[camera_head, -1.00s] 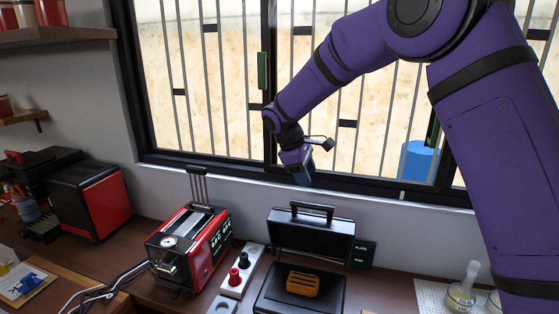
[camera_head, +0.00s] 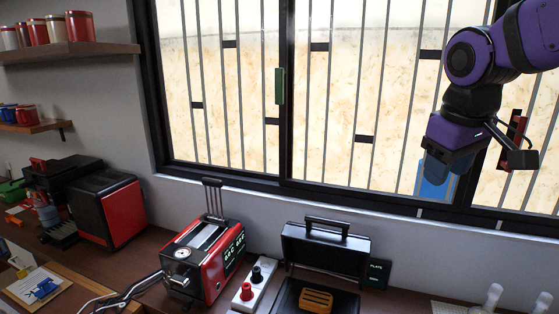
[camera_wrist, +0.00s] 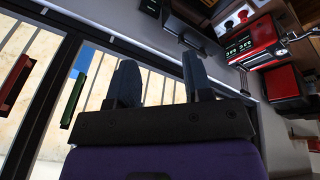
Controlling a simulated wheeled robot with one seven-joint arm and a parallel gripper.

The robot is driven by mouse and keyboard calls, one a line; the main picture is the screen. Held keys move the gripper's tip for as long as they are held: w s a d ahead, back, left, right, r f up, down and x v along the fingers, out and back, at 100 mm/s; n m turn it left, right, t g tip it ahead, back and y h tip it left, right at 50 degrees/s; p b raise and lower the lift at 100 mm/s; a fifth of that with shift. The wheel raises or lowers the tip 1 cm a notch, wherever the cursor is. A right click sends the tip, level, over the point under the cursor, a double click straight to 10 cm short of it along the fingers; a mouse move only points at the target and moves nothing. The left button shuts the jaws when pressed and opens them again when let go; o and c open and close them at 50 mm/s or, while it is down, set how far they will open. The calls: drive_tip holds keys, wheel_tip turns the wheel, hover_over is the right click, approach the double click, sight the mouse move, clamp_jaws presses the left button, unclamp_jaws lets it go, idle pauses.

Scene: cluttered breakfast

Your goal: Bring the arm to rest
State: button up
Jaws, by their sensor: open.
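My purple arm reaches in from the upper right of the head view. My gripper (camera_head: 436,178) hangs in front of the barred window at the right, above the counter and apart from everything on it. In the wrist view my gripper (camera_wrist: 160,82) shows two dark fingers spread apart with nothing between them. Its fingertips are small and partly unclear in the head view.
A red toaster (camera_head: 213,266), a white socket strip (camera_head: 258,284) and an open black grill (camera_head: 323,252) with an orange-brown slice (camera_head: 316,300) stand on the counter. Shelves with cups (camera_head: 79,26) are at upper left. The window frame (camera_head: 385,203) is close behind my gripper.

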drive_tip(key=s+d+f+m+t, duration=0.1)
drive_tip(key=s+m, duration=0.1)
drive_tip(key=s, duration=0.5)
drive_tip(key=s+d+f+m+t+y, duration=0.1)
drive_tip(key=s+m, duration=0.1)
drive_tip(key=s, duration=0.4)
drive_tip(key=shift+s+d+f, duration=0.2)
drive_tip(key=shift+s+d, duration=0.15)
idle(1.2)
